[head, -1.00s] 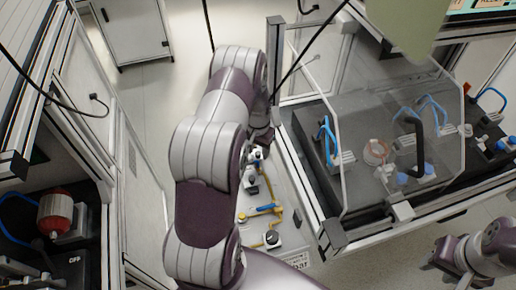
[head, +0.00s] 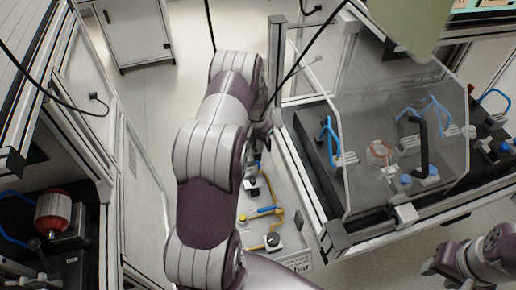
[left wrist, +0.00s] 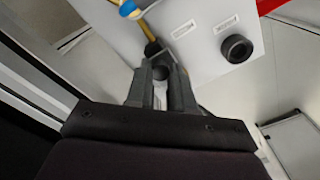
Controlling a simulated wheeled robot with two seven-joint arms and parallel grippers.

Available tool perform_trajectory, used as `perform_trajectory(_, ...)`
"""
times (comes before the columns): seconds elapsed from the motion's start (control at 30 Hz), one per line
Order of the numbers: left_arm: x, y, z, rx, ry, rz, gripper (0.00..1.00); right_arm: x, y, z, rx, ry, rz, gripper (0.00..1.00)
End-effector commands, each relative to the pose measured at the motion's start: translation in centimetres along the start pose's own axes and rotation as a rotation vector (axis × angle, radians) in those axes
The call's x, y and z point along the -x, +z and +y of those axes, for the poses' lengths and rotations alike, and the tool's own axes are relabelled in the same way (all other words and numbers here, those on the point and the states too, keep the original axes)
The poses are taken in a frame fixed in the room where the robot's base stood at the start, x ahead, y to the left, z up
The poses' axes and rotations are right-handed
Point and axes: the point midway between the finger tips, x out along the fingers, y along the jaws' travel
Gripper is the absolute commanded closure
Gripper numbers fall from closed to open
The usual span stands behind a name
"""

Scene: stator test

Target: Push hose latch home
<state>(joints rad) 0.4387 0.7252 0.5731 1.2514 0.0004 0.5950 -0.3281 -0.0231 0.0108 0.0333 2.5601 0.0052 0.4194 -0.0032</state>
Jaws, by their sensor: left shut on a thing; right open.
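A small panel (head: 285,226) stands beside the glass-fronted bench and carries yellow pipes, a blue-handled yellow valve (head: 264,211) and a dark round fitting (head: 272,240). The blue handle end also shows at the top of the left wrist view (left wrist: 130,9). My left gripper (left wrist: 161,72) is shut on a small dark rounded piece, perhaps the latch, beside a yellow pipe (left wrist: 150,32). Its fingers hide most of that piece. In the head view my left arm partly covers the left gripper (head: 254,168), above the panel. My right gripper (head: 428,267) is open and empty at lower right.
A bench with a clear guard (head: 350,160) and black handle (head: 416,145) stands to the right of my left arm. At left, another station holds a red-and-white cylinder (head: 53,214). Open floor (head: 160,95) lies beyond. A black knob (left wrist: 236,48) sits near the left gripper.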

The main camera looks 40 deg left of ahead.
Motion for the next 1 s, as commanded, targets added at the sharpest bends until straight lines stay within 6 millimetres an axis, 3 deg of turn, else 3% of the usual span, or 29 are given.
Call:
perform_trajectory(0.17,0.2,-0.2,-0.1,0.0,-0.003,0.007,1.0,0.1,0.0,0.0,0.0,0.0,0.0,0.57)
perform_trajectory(0.2,0.2,-0.2,-0.1,0.0,-0.003,0.007,0.65,0.1,0.0,0.0,0.0,0.0,0.0,0.57)
perform_trajectory(0.23,0.2,-0.2,-0.1,0.0,-0.003,0.007,0.55,0.1,0.0,0.0,0.0,0.0,0.0,0.57)
perform_trajectory(0.27,0.2,-0.2,-0.1,0.0,-0.003,0.006,0.51,0.1,0.0,0.0,0.0,0.0,0.0,0.57)
perform_trajectory(0.53,0.3,-0.1,-0.1,0.0,-0.002,0.005,0.51,0.1,0.0,0.0,0.0,0.0,0.0,0.57)
perform_trajectory(0.63,1.3,-0.2,-0.1,0.0,-0.003,0.007,0.51,-0.1,0.0,0.0,0.0,0.0,0.0,0.57)
perform_trajectory(1.0,10.5,-0.1,-0.1,0.0,-0.003,0.007,0.51,-0.8,0.1,0.0,0.0,0.0,0.0,0.57)
